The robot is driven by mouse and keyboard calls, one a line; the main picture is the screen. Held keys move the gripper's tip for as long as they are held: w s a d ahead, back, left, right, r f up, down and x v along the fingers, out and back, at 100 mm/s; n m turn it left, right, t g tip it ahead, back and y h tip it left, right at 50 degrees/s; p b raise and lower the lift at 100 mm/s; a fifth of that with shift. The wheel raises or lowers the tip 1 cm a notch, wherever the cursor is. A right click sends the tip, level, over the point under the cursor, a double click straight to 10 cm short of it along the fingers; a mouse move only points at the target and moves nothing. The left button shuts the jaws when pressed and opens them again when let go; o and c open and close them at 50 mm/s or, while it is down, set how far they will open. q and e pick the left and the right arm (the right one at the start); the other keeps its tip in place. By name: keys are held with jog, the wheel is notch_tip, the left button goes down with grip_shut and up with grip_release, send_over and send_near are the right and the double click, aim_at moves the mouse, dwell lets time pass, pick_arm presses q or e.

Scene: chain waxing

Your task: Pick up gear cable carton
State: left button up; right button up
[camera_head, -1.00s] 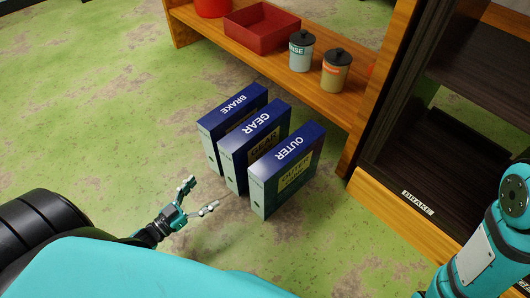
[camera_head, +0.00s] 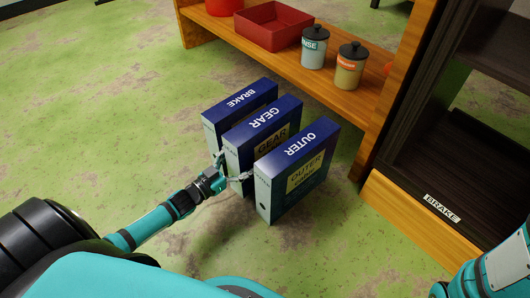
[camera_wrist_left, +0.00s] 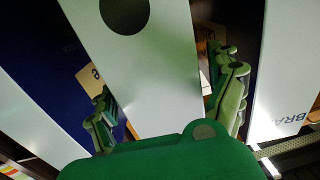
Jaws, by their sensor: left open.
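The gear cable carton (camera_head: 262,134) stands upright on the floor, a blue and pale box marked GEAR, between the brake carton (camera_head: 240,103) and the outer carton (camera_head: 298,165). My left gripper (camera_head: 233,167) is at its near pale spine, with its fingers open around the spine. In the left wrist view the pale spine (camera_wrist_left: 145,60) with its dark round hole lies between the two fingers. Whether the fingers touch it I cannot tell. My right arm shows at the lower right; its gripper is out of view.
A wooden shelf (camera_head: 290,75) behind holds a red tray (camera_head: 268,28) and two lidded jars (camera_head: 314,50), (camera_head: 348,70). A dark cabinet with a BRAKE label (camera_head: 441,208) stands at the right. The neighbouring cartons leave narrow gaps. Floor at the left is clear.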

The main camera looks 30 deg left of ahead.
aim_at(265, 147)
pick_arm(q)
jog(key=shift+b+x, duration=0.4)
jog(key=shift+x, duration=0.75)
jog(key=c, duration=1.6)
jog(key=shift+r, duration=0.2)
jog(key=shift+c, duration=0.4)
jog(key=shift+r, duration=0.1)
